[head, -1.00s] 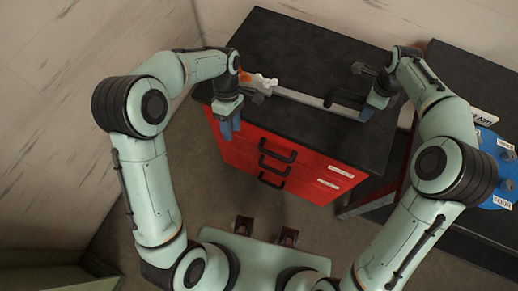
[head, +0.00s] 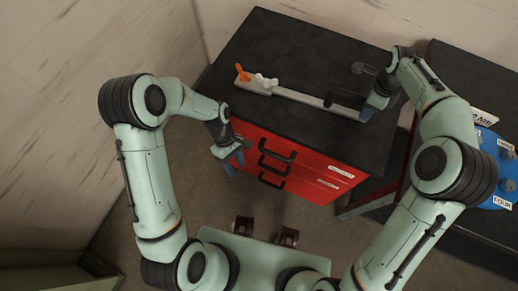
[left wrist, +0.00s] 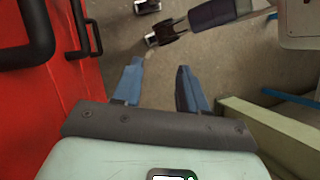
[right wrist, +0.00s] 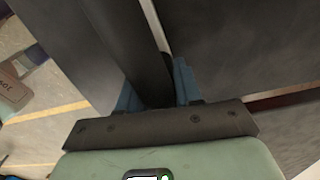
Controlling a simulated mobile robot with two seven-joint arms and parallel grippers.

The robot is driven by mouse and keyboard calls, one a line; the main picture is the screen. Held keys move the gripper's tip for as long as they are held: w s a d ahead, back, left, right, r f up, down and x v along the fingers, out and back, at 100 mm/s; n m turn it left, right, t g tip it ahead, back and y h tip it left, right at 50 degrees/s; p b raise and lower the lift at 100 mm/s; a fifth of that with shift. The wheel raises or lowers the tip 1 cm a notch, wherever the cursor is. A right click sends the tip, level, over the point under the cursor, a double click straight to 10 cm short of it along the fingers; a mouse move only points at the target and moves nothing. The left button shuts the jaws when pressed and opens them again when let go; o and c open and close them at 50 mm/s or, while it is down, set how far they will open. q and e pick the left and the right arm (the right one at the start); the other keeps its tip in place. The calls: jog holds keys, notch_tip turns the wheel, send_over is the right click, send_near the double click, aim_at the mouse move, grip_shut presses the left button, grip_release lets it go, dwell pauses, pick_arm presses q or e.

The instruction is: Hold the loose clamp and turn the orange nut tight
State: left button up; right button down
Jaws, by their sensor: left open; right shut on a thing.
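The loose clamp is a long grey bar (head: 305,97) lying on the black bench top, with a white piece (head: 266,81) near its left end. The orange nut (head: 242,73) stands up at that left end, with no gripper on it. My right gripper (head: 366,114) is at the bar's right end, shut on the clamp's black handle (head: 345,98). In the right wrist view the dark handle (right wrist: 150,75) lies between the fingers. My left gripper (head: 232,164) is open and empty, in front of the red drawers and below the bench top. Its spread fingers show in the left wrist view (left wrist: 160,85).
The red cabinet (head: 310,165) has black drawer handles, close beside my left gripper. Another dark bench (head: 480,85) with a blue round plate (head: 497,170) stands at the right. The bench top behind the bar is clear.

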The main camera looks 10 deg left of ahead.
pick_arm(q)
notch_tip(320, 180, up, 28)
jog(key=r+m+t+y, duration=0.1)
jog(key=m+t+y, duration=0.3)
jog(key=m+t, duration=0.1)
send_over(244, 74)
notch_tip(244, 74, down, 12)
jog(key=shift+a+f, duration=0.1)
jog(key=shift+f, duration=0.1)
grip_shut()
